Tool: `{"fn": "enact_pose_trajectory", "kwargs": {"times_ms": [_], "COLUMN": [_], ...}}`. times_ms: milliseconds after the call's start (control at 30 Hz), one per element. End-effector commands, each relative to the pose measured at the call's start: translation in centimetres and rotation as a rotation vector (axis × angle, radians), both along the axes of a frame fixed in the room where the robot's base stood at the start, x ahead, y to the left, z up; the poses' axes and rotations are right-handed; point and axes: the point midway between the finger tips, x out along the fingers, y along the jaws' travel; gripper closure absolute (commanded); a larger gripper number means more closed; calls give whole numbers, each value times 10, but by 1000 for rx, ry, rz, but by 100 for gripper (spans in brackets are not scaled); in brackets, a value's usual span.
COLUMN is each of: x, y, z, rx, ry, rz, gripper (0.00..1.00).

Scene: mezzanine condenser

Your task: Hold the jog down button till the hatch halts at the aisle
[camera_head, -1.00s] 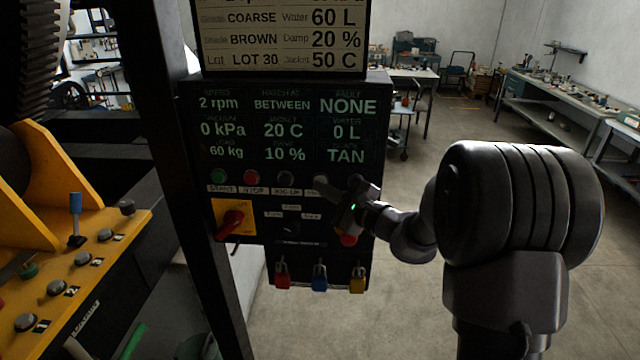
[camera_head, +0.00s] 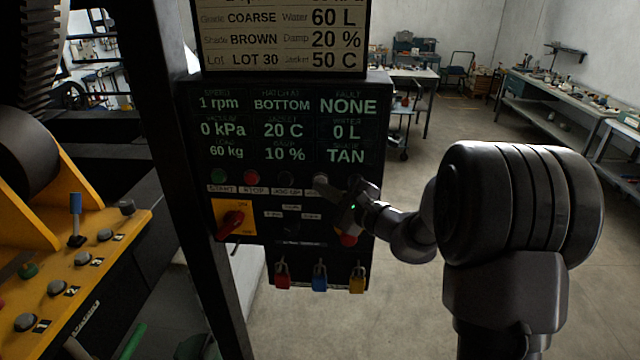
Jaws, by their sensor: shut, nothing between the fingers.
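The black control panel (camera_head: 262,160) hangs on a dark post in the middle of the view. Its display (camera_head: 285,127) reads hatch at BOTTOM, speed 1 rpm and fault NONE. Below it is a row with a green button (camera_head: 218,177), a red button (camera_head: 251,177) and a dark jog up button (camera_head: 286,180). My gripper (camera_head: 322,183) is shut and empty, its tip at the row's place just right of jog up. The hatch itself is not clearly visible.
A red rotary switch on a yellow plate (camera_head: 243,231) and red, blue and yellow padlocks (camera_head: 319,283) sit lower on the panel. A yellow console (camera_head: 110,225) with a blue-handled lever stands left. The floor at right is clear before the workbenches.

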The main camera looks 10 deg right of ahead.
Motion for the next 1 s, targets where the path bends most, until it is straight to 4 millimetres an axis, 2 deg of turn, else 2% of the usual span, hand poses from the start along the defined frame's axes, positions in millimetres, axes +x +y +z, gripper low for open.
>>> {"fn": "enact_pose_trajectory", "kwargs": {"times_ms": [467, 800, 1000], "x": [0, -15, -16], "y": [0, 5, 5], "z": [0, -2, 0], "rx": [0, 0, 0], "ry": [0, 0, 0], "rz": [0, 0, 0], "gripper": [100, 100, 100]}}
